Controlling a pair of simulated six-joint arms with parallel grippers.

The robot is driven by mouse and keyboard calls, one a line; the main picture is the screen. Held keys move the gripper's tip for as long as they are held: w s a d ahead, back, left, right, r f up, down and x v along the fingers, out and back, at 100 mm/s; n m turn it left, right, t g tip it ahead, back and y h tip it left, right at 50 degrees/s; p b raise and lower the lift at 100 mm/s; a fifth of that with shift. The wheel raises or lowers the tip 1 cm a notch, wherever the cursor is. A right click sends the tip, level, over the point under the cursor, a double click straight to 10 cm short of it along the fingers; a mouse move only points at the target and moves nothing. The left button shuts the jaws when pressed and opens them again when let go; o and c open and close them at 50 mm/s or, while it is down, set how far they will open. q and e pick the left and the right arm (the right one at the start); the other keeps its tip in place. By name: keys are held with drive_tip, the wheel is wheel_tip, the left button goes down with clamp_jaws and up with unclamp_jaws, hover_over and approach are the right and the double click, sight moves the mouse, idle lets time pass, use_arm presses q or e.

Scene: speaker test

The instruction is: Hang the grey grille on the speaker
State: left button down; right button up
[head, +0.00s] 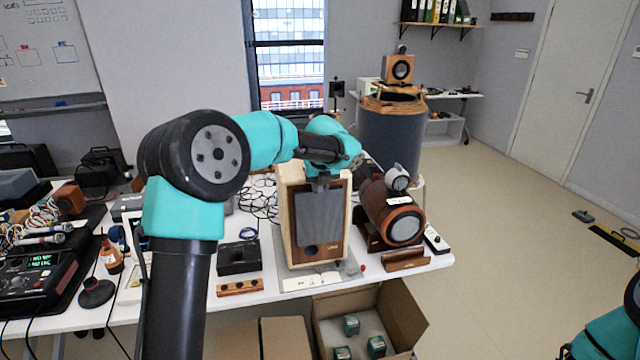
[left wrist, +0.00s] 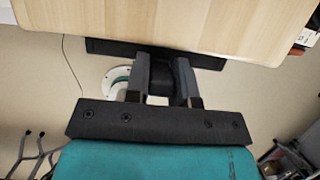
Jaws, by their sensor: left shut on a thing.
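The speaker (head: 284,212) is an upright box with pale wood sides and a brown front, standing on the white table. The grey grille (head: 320,220) hangs upright before its front. The brown lower front with a dark round hole shows below it. My left gripper (head: 321,184) is shut on the grille's upper part. In the left wrist view my left gripper (left wrist: 162,80) is below the speaker's pale top (left wrist: 190,18), and the grille (left wrist: 105,47) shows as a dark bar along that edge. I cannot tell whether the grille touches the speaker. My right gripper is out of view.
A brown cylindrical device (head: 392,212) lies close right of the speaker. A black block (head: 239,257) and a wooden strip with holes (head: 240,287) lie to its left. An open cardboard box (head: 405,318) with several teal items stands below the table's front edge.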

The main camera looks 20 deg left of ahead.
use_arm(q)
drive_tip(key=c, duration=0.9)
unclamp_jaws()
drive_tip(key=v, duration=1.7)
drive_tip(key=shift+s+d+r, duration=0.1)
drive_tip(key=shift+r, duration=0.05)
